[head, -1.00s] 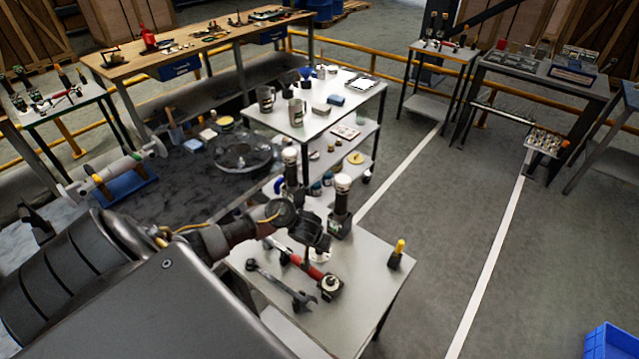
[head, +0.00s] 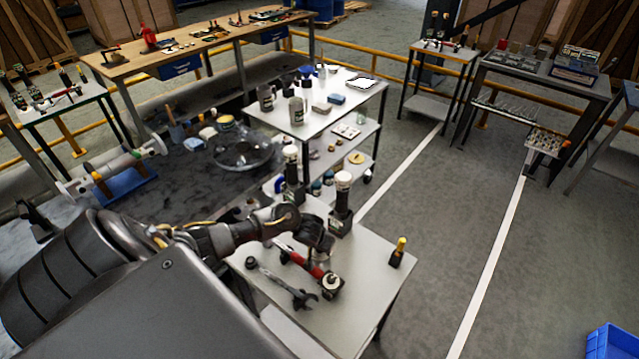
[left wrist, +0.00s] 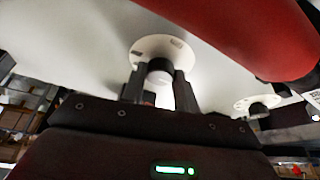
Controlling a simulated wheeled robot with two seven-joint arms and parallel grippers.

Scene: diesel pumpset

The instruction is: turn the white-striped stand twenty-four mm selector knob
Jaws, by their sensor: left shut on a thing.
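My left gripper (head: 320,246) is low over the near grey bench in the head view, beside a black stand with a white top (head: 342,200). In the left wrist view the two fingers (left wrist: 160,88) are shut on a small dark round knob (left wrist: 160,72) in front of a round white dial plate (left wrist: 152,46) with dark marks. In the head view the gripper hides this knob. A second white dial plate (left wrist: 256,104) shows to the right in the wrist view. I cannot make out white stripes on any stand. My right gripper is not in view.
A large red handle (left wrist: 262,35) crosses the wrist view close to the camera. On the near bench (head: 375,290) lie a red-handled tool (head: 302,262) and a dark wrench (head: 285,286). A yellow-topped black piece (head: 398,252) stands at the right edge. Another white-topped stand (head: 291,165) is behind.

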